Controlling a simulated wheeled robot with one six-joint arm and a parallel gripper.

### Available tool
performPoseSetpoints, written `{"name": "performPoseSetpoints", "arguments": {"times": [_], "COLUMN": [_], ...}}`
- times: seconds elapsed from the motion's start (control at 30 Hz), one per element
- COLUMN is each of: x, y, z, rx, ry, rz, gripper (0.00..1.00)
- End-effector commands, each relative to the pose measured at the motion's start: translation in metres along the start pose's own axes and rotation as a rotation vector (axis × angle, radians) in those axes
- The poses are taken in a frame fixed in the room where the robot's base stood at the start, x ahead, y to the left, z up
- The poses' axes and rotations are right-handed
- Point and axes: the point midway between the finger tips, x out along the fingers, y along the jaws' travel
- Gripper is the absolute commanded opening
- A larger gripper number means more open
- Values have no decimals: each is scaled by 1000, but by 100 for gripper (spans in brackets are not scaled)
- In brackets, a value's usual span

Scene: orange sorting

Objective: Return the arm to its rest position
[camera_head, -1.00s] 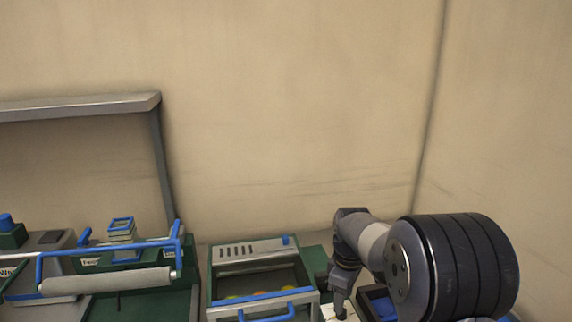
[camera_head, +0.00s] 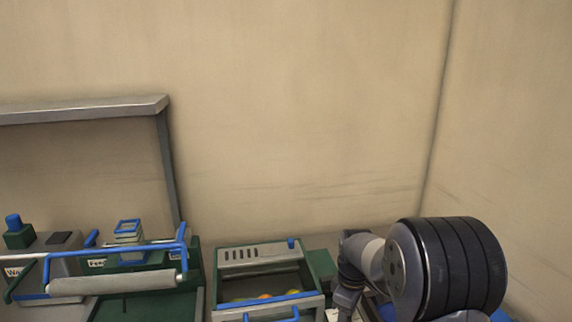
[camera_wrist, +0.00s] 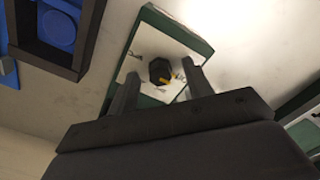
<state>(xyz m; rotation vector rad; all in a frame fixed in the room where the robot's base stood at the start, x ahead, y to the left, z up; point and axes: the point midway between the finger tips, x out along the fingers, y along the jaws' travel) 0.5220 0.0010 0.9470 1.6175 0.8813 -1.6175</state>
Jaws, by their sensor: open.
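My arm (camera_head: 385,262) is at the lower right in the head view, bent downward at its far end. The fingertips are cut off by the frame's bottom edge there. In the wrist view my gripper (camera_wrist: 162,68) is open, with its two dark fingers apart. Beyond the fingers is a white-topped board with a green edge (camera_wrist: 152,40). A small dark object with a yellow mark (camera_wrist: 161,71) shows on it between the fingers. I cannot tell how far the fingers are from it. Nothing is visibly held.
A green and grey box with a blue handle (camera_head: 264,254) stands left of my arm, with orange, yellow and green round things inside. A station with a grey roller (camera_head: 112,282) is farther left. A dark tray with blue parts (camera_wrist: 45,45) lies at upper left in the wrist view.

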Motion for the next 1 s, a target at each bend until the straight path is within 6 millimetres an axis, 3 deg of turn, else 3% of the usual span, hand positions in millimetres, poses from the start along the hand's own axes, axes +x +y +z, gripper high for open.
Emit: {"name": "performPoseSetpoints", "arguments": {"times": [0.57, 0.6, 1.0], "x": [-111, -95, -15], "y": [0, -1, -1], "z": [0, 0, 0], "rx": [1, 1, 1], "ry": [2, -3, -3], "rz": [4, -5, -4], "gripper": [48, 48, 48]}}
